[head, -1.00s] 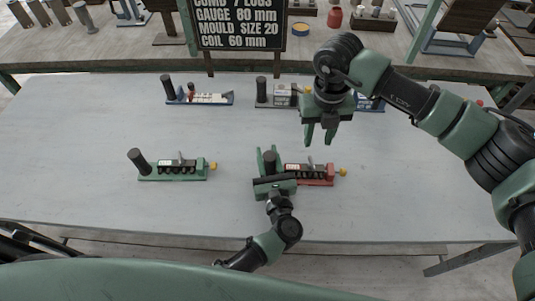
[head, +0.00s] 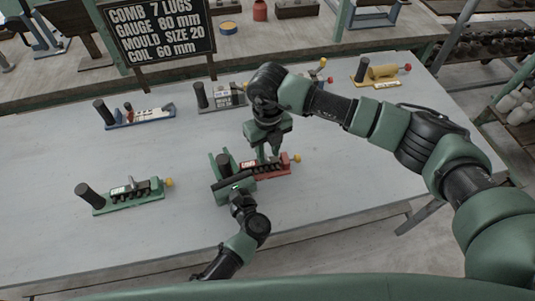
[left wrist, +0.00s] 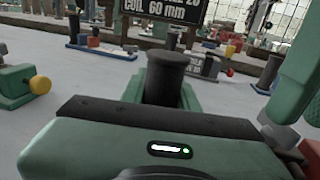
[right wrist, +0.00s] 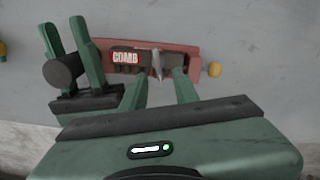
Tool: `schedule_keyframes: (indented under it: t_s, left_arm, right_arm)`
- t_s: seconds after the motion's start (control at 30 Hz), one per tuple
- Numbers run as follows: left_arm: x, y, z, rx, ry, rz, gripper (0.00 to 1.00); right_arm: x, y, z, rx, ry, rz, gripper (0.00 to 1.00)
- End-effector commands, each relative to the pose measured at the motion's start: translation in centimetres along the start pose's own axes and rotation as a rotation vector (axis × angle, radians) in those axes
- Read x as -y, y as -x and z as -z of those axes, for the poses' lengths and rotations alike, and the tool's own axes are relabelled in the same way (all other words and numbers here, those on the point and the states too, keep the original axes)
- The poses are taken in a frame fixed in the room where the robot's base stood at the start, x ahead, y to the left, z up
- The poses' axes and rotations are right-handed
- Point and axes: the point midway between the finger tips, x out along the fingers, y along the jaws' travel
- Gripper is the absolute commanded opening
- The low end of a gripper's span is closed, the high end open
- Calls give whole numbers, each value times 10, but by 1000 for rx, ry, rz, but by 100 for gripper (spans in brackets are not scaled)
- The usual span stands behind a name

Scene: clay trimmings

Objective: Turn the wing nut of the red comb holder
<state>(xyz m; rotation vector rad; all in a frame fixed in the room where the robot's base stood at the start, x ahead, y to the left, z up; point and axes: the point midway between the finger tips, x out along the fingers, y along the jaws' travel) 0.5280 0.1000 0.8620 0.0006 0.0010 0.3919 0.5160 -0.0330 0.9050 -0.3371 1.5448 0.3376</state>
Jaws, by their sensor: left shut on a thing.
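The red comb holder (head: 276,171) lies on the grey table, with a dark comb block, a COMB label and a yellow knob (head: 297,158) at its right end. An upright grey piece (right wrist: 157,65) on top looks like the wing nut. My left gripper (head: 221,160) is shut on the holder's black post (left wrist: 165,76) at the left end; the post's top also shows in the right wrist view (right wrist: 63,70). My right gripper (head: 268,154) is open above the holder, fingers pointing down. In the right wrist view its fingertips (right wrist: 160,80) stand either side of the grey piece, with gaps showing.
A green holder (head: 125,197) stands at the left. Blue (head: 140,119), grey (head: 218,98) and yellow (head: 378,73) holders stand farther back. A black sign (head: 160,36) stands at the back bench. The table front between the green and red holders is clear.

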Motion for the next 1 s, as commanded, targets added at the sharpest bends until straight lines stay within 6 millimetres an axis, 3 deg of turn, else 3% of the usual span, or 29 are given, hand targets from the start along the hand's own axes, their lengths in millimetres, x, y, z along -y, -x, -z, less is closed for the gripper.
schedule_keyframes:
  t_s: [0.2, 0.5, 0.63, 1.0]
  left_arm:
    - [0, 0, 0, 1, 0, 0, 0]
    - [0, 0, 0, 1, 0, -1, 0]
    - [0, 0, -1, 1, 0, -1, 0]
    - [0, 0, -1, 1, 0, -1, 0]
  right_arm:
    - [0, -19, 0, 0, 0, 0, 30]
    - [0, -22, 0, 0, 0, 0, 30]
    - [0, -21, 0, 0, 0, 0, 0]
    - [0, -21, 0, 1, 25, 1, 0]
